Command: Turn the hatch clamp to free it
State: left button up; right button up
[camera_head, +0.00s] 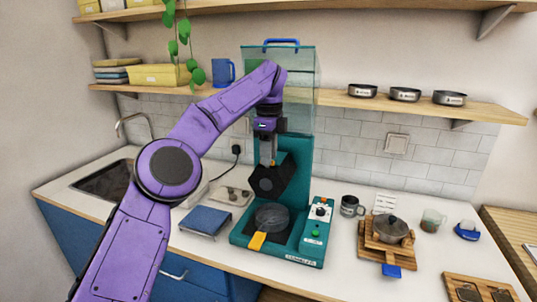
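A teal machine (298,160) stands on the counter, with a clear hopper (303,90) on top and a blue handle on its lid. A black angular part (268,183) sticks out of its front. I cannot make out the hatch clamp for certain; it may be hidden by my gripper. My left gripper (272,158) points down in front of the machine, just above the black part. Its fingers are too small to tell whether they are open, shut or touching anything. My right gripper is not in view.
A round dark dish (271,217) and a yellow tab (257,241) sit on the machine's base, beside a control panel (316,230). A shelf (420,104) runs above.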

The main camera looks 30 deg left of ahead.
pick_arm(q)
notch_tip(320, 180, up, 10)
jog(key=p, duration=0.6)
jog(key=shift+f, duration=0.15)
